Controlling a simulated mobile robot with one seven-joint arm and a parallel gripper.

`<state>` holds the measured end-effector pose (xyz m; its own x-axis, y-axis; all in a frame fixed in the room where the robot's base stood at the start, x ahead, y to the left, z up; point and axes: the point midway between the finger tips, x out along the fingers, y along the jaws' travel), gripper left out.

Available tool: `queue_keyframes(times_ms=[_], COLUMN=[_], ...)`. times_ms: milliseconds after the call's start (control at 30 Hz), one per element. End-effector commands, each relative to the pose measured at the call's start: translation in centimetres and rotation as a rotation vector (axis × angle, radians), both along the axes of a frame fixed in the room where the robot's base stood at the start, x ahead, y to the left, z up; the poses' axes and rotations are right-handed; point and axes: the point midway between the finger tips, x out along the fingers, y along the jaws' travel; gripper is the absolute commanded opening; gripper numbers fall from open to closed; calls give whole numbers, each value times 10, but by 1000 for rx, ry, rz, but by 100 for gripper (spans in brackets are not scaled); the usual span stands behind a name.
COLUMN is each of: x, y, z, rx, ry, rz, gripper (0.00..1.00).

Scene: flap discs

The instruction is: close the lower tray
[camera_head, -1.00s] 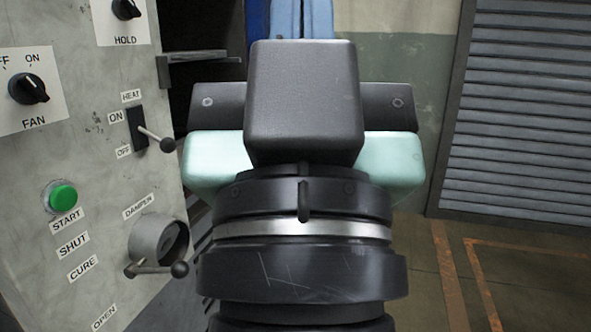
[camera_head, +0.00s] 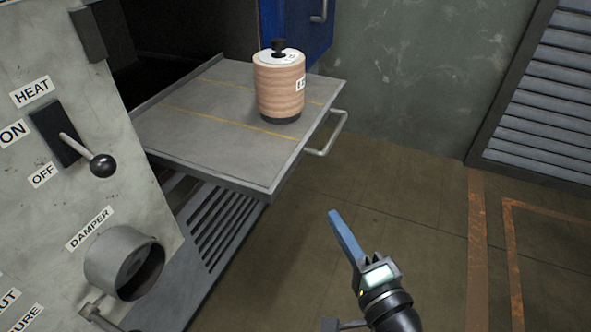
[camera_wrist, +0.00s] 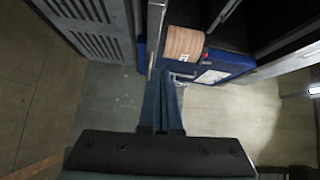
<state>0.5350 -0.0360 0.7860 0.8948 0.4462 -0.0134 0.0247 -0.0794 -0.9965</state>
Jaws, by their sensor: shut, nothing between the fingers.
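A grey tray (camera_head: 215,120) with yellow lines sticks out of the dark oven opening in the head view. Its bar handle (camera_head: 341,133) is on the right edge. A stack of tan discs (camera_head: 279,88) with a black knob on top stands upright on it; the stack also shows in the wrist view (camera_wrist: 184,43). My gripper (camera_head: 334,214), with blue fingers, is shut and empty, below and right of the tray, apart from the handle. In the wrist view my gripper (camera_wrist: 160,75) points towards the tray's edge. No second tray is visible.
The grey control panel (camera_head: 60,215) with heat lever (camera_head: 100,164) and damper (camera_head: 125,262) stands at left. A blue door (camera_head: 318,30) stands open behind the tray. A louvred panel (camera_head: 545,110) is at right. The floor (camera_head: 420,190) between is clear.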

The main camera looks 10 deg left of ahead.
Motion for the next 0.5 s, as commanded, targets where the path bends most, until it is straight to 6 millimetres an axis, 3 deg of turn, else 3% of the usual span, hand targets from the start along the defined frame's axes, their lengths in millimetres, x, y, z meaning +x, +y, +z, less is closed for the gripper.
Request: queue_keyframes(times_ms=[100,233,500], x=[-5,4,53], y=[-1,4,29], z=[-8,-10,-9], rx=[73,86,81], ry=[27,28,25], rz=[7,11,11], gripper=[0,0,0])
